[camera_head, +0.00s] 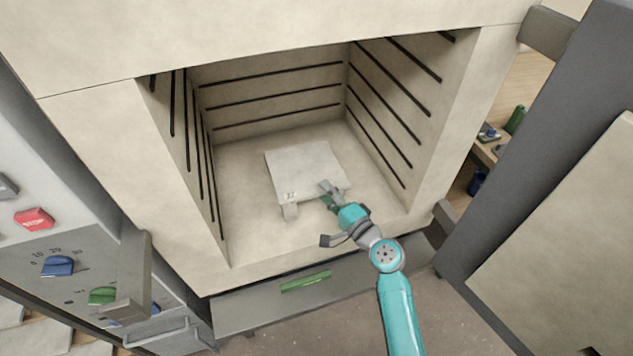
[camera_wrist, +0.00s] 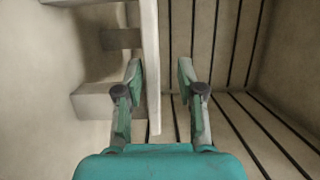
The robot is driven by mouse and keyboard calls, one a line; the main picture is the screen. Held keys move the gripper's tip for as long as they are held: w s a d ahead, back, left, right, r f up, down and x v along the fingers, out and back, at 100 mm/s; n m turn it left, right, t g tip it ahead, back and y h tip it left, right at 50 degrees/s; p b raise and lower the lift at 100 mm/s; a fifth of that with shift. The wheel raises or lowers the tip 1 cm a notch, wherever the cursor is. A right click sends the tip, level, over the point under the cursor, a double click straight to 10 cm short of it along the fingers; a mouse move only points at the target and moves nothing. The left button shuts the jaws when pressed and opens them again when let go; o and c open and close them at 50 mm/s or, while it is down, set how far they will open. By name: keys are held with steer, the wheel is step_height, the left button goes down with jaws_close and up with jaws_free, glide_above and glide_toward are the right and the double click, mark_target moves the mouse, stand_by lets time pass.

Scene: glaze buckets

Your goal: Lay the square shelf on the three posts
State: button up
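The square shelf (camera_head: 303,165) is a pale flat slab, lying roughly level over the kiln floor, with a small dark mark at its front left corner. A short pale post (camera_head: 290,212) shows under that corner. In the wrist view the shelf (camera_wrist: 151,60) appears edge-on, with a near post (camera_wrist: 92,101) and another post (camera_wrist: 120,39) on its underside; contact at the near one is hidden by a finger. My gripper (camera_head: 331,190) is at the shelf's front edge, right of centre. Its open fingers (camera_wrist: 160,75) straddle the slab, with a clear gap on the upper side.
The kiln chamber has dark grooves along its side walls (camera_head: 395,110) and back wall. Bare floor (camera_head: 245,225) surrounds the shelf. The kiln door (camera_head: 560,220) stands open at the right. A control panel (camera_head: 60,260) with knobs and a red button is at the left.

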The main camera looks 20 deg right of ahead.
steer(key=v, duration=0.5)
steer(key=shift+s, duration=0.15)
steer(key=s+a+f+n+g+h, duration=0.1)
steer(key=s+f+n+h, duration=0.3)
steer(key=s, duration=0.8)
steer(key=s+a+f+n+g+h, duration=0.15)
steer(key=s+f, duration=0.35)
steer(key=s, duration=0.7)
steer(key=s+r+n, duration=0.4)
steer(key=s+r, duration=0.1)
steer(key=s, duration=0.4)
steer(key=s+r+n, duration=0.5)
steer(key=s+r, duration=0.1)
steer(key=s, duration=0.3)
steer(key=shift+s+a, duration=0.15)
steer(key=shift+a, duration=0.35)
